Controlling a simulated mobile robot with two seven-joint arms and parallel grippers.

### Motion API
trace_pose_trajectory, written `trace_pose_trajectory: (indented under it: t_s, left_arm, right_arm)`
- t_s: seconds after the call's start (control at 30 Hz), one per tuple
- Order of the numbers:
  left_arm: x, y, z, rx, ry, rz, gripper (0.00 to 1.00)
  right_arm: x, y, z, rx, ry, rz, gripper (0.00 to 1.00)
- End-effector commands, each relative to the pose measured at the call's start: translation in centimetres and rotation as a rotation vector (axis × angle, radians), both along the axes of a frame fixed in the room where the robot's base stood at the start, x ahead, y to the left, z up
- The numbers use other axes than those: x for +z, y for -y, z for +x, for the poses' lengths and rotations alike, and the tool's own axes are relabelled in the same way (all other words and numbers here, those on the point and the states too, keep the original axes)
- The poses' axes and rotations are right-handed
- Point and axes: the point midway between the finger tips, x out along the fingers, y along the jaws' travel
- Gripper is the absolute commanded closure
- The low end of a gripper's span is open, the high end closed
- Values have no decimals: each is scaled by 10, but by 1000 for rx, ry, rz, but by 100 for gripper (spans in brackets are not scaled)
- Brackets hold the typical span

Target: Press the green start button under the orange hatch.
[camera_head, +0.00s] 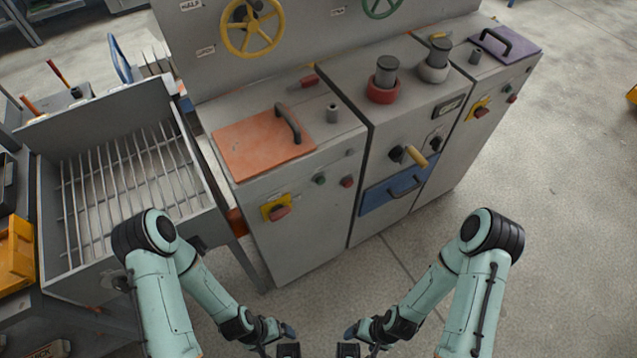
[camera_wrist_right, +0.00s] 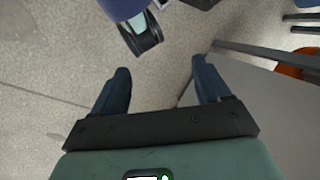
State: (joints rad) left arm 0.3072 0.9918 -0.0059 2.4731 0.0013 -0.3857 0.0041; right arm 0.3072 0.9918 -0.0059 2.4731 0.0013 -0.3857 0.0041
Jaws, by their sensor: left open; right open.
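The orange hatch (camera_head: 250,146) lies closed on top of the left grey cabinet, with a dark bar handle (camera_head: 288,122) at its right side. On the cabinet front below it is a small dark green button (camera_head: 320,179), left of a red button (camera_head: 347,181). My left gripper (camera_head: 288,350) and right gripper (camera_head: 348,350) are at the bottom edge, low in front of the cabinets and well apart from the buttons. The right wrist view shows my right gripper (camera_wrist_right: 160,72) open and empty over the floor. The left one is open, its tips partly cut off.
A yellow-backed red switch (camera_head: 276,211) sits left of the green button. A blue drawer (camera_head: 392,190) and a wooden-handled lever (camera_head: 415,156) are on the middle cabinet. A purple hatch (camera_head: 506,43) is at far right. A barred grey bin (camera_head: 130,190) stands left. Floor in front is free.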

Motion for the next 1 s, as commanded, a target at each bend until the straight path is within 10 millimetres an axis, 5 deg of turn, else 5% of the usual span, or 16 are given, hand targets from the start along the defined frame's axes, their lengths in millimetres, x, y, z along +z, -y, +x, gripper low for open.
trace_pose_trajectory:
  t_s: [0.47, 0.7, 1.0]
  left_arm:
    - [0, 0, 0, 0, 0, 0, 6]
    - [0, 0, 0, 0, 0, 0, 6]
    - [0, 0, 0, 0, 0, 0, 6]
  right_arm:
    - [0, 0, 0, 0, 0, 0, 24]
    - [0, 0, 0, 0, 0, 0, 99]
    - [0, 0, 0, 0, 0, 0, 100]
